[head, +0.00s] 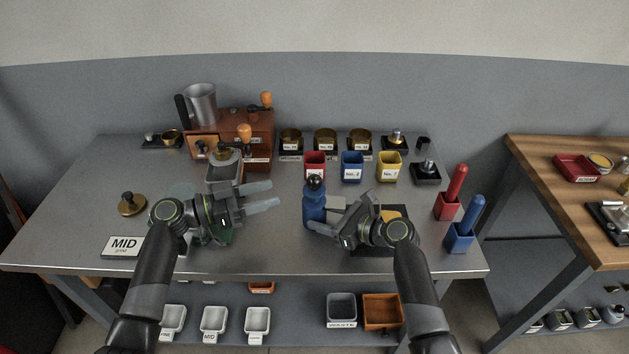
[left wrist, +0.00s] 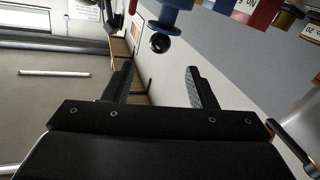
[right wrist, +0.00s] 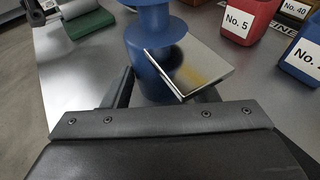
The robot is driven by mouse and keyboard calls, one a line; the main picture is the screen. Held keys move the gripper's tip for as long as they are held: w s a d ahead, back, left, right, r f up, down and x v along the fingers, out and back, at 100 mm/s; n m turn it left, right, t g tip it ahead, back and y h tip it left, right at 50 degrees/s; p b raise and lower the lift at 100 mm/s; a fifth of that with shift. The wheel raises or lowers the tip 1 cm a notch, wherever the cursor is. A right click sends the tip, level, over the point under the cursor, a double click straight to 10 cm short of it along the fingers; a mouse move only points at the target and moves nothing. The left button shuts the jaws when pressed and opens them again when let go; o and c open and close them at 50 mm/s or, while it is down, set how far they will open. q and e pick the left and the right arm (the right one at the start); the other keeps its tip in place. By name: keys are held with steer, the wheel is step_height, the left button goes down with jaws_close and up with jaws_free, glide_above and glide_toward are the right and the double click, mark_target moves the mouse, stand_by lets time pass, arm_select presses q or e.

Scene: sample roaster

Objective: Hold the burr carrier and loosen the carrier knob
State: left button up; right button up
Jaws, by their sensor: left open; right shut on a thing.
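The burr carrier (head: 313,208) is a blue upright body with a flange, standing near the middle of the steel table. Its carrier knob (head: 314,182) is a black ball on top. My right gripper (head: 322,217) is shut on the blue body from the right; the right wrist view shows the carrier (right wrist: 150,50) between its fingers. My left gripper (head: 266,196) is open and empty, left of the carrier and apart from it. In the left wrist view, the black knob (left wrist: 160,43) lies beyond the fingertips.
A reflective plate (right wrist: 195,65) is close to the right fingers. Red (head: 315,166), blue (head: 352,167) and yellow (head: 389,167) cups stand behind the carrier. A wooden grinder (head: 258,135) is at the back left.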

mark_target(315, 182)
arm_select(q)
steer(key=x, duration=1.1)
steer(key=shift+w+d, duration=0.15)
steer(key=shift+d, duration=0.25)
steer(key=c, duration=0.9)
steer(key=shift+f+t, duration=0.1)
steer(key=shift+t, duration=0.2)
steer(key=shift+c, duration=0.2)
